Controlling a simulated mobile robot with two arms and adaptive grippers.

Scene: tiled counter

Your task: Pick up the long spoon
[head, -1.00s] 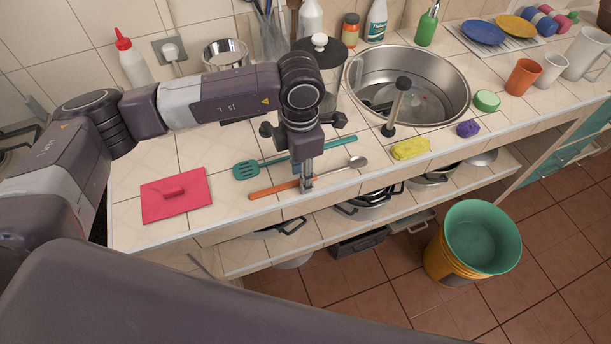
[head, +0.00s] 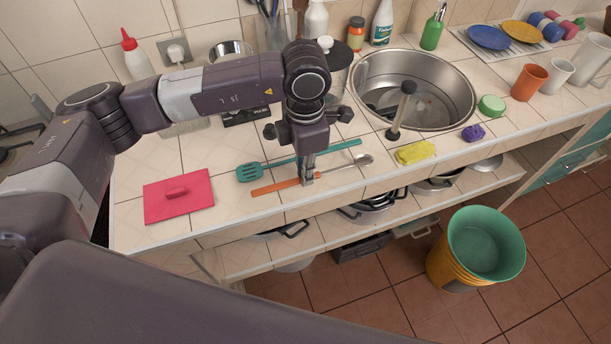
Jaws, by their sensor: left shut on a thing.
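The long spoon has an orange handle (head: 275,187) and a metal bowl (head: 363,159) pointing right, near the counter's front edge. My left gripper (head: 308,179) points down and is shut on the spoon around the middle of its length. The spoon appears slightly above the tiles, but the gap is too small to judge well. The fingers hide a short part of the spoon. My right gripper is not in view.
A teal slotted spatula (head: 252,173) lies just behind the spoon, partly hidden by my gripper. A red board (head: 160,205) lies to the left. A yellow sponge (head: 416,153), a plunger-like tool (head: 401,112) and the sink (head: 455,80) are to the right. A bucket (head: 487,240) stands below.

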